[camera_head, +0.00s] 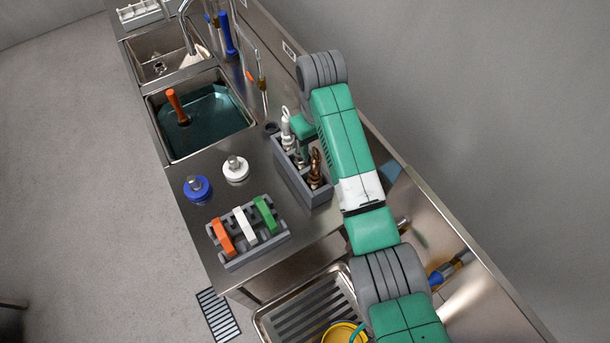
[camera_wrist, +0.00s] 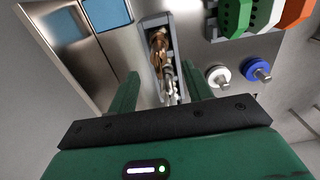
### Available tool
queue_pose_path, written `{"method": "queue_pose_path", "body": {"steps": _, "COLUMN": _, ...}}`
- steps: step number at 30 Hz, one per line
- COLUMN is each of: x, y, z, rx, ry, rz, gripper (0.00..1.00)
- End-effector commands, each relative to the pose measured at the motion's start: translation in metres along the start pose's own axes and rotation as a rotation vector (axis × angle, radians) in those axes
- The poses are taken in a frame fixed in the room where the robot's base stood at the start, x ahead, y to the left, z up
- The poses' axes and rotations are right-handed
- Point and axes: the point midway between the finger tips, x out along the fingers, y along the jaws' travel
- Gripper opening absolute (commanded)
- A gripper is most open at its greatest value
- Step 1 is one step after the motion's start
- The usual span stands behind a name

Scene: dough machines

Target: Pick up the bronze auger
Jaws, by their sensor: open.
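The bronze auger (camera_head: 316,168) stands upright in the near end of a narrow grey rack (camera_head: 293,183), beside my arm. In the wrist view the bronze auger (camera_wrist: 158,46) lies ahead of my fingertips, toward the far end of the rack. My gripper (camera_wrist: 163,84) is open and empty, its two green fingers on either side of the rack in that view. A silver auger (camera_wrist: 169,80) shows between the fingers, nearer than the bronze one. In the head view my gripper is over the rack's far part, mostly hidden by my arm.
A white-capped part (camera_head: 235,169) and a blue-capped part (camera_head: 197,187) stand left of the rack. A grey holder (camera_head: 258,246) carries orange, white and green pieces. A water-filled sink (camera_head: 205,118) lies behind. The wall panel runs close along the right.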

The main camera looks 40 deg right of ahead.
Motion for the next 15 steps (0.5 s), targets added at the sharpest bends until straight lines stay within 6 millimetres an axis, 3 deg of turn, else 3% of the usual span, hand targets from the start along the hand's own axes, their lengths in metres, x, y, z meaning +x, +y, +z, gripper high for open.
{"method": "queue_pose_path", "body": {"steps": 5, "x": 0.008, "y": 0.001, "z": 0.002, "rx": 0.001, "ry": -0.01, "rz": -0.003, "gripper": 0.5}}
{"method": "queue_pose_path", "body": {"steps": 15, "x": 0.043, "y": 0.002, "z": 0.0, "rx": 0.002, "ry": -0.008, "rz": -0.001, "gripper": 0.5}}
